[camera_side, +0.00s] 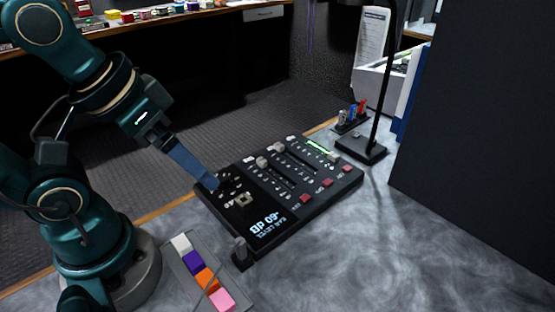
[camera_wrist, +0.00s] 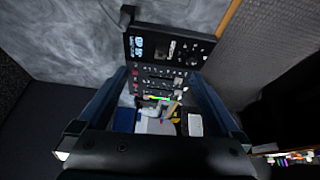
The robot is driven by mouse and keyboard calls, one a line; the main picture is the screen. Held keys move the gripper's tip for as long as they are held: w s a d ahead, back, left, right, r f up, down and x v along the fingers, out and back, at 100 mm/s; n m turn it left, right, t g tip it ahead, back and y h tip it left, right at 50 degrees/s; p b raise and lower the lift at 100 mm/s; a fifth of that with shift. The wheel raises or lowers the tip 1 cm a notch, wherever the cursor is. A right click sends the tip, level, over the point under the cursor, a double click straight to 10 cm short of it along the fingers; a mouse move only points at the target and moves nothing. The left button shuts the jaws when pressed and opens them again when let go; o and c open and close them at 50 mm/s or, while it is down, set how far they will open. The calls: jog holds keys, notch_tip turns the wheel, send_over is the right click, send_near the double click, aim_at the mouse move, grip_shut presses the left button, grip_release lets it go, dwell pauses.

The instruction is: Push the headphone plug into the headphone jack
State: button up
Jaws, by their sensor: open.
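A black mixer console (camera_side: 320,205) lies on the grey marbled desk, with faders, red buttons and a lit display reading about -60 dB, ear level. It also shows in the wrist view (camera_wrist: 150,50). A small grey upright cylinder (camera_side: 240,246), possibly the headphone plug in a dark holder, stands at the console's near left corner; it shows small in the wrist view (camera_wrist: 126,14). I cannot clearly pick out the headphone jack; a small beige square piece (camera_side: 243,200) sits on the panel. My gripper (camera_side: 213,184) is open and empty over the console's left end; its fingers frame the wrist view (camera_wrist: 161,74).
A tray with white, purple, orange and pink blocks (camera_side: 208,278) lies between my base and the console. A black lamp stand (camera_side: 360,149) and a small rack of coloured items (camera_side: 352,115) stand behind it. A dark wall (camera_side: 480,110) bounds the right.

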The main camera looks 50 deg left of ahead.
aim_at(240, 241)
jog(key=shift+w+f+m, duration=0.15)
jog(key=shift+f+m, duration=0.15)
jog(key=shift+f, duration=0.1)
jog(key=c, duration=0.3)
jog(key=shift+w+r, duration=0.15)
jog(key=shift+w, duration=0.1)
jog(key=c, duration=0.4)
jog(key=d+f+g, duration=0.1)
jog(key=d+f, duration=0.1)
jog(key=w+d+f+n+g, duration=0.1)
jog(key=d+f+g, duration=0.1)
jog(key=d+f, duration=0.1)
jog(key=w+d+f+g, duration=0.1)
jog(key=d+f+g, duration=0.1)
jog(key=shift+d+f+n, duration=0.15)
jog(key=shift+f+n, duration=0.15)
jog(key=shift+n, duration=0.1)
jog(key=shift+s+d+f, duration=0.1)
jog(key=shift+s+f, duration=0.1)
jog(key=shift+f, duration=2.5)
